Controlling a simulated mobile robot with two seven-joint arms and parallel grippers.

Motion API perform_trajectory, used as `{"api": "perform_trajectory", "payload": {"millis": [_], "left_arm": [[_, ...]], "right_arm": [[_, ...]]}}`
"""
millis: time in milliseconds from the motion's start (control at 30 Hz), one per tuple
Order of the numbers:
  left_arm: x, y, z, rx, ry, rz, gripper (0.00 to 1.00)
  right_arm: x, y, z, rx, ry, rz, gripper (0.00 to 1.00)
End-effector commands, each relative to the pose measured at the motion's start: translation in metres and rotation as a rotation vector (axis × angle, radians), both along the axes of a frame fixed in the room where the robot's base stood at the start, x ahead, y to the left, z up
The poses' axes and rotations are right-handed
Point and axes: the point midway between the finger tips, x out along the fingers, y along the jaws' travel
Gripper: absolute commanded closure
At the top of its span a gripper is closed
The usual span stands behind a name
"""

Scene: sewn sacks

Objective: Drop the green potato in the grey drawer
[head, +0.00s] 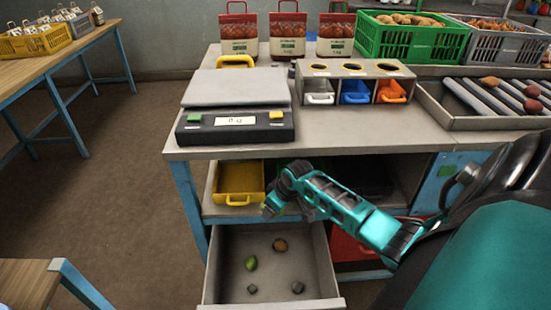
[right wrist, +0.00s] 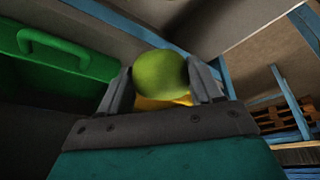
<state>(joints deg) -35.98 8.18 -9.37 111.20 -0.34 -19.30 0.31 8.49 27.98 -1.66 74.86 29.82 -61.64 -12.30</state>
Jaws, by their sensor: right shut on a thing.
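My right gripper (right wrist: 160,85) is shut on a green potato (right wrist: 161,73), which shows clearly between the two fingers in the right wrist view. In the head view the right gripper (head: 268,209) is at the front of the lower shelf, above the back part of the open grey drawer (head: 318,262); the held potato is mostly hidden there. Inside the drawer lie another green potato (head: 251,263), a brown potato (head: 280,244) and two small grey stones (head: 297,287). My left gripper is not in view.
A yellow bin (head: 239,180) stands on the shelf left of the gripper. A green bin (right wrist: 65,60) shows close by in the right wrist view. The bench top (head: 330,137) is above, with a scale (head: 236,122). A red bin (head: 350,247) is right of the drawer.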

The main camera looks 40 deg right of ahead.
Motion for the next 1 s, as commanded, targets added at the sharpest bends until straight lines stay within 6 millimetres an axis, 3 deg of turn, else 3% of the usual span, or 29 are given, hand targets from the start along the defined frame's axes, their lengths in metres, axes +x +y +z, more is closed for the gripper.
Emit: {"api": "perform_trajectory", "payload": {"millis": [333,500,800,833,1000], "left_arm": [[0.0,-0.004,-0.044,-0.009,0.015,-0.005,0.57],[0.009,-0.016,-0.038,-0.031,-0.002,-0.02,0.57],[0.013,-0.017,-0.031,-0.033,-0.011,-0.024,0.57],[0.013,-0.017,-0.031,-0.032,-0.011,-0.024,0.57],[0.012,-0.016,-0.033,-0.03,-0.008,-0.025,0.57]], "right_arm": [[0.0,0.0,-0.043,-0.001,0.0,0.0,0.7],[0.0,0.0,-0.053,-0.002,0.0,-0.001,0.7],[0.0,0.0,-0.052,-0.002,0.0,-0.001,0.7],[0.0,0.0,-0.052,-0.002,0.0,-0.001,0.33],[0.0,0.0,-0.052,-0.002,0.0,-0.001,0.17]]}}
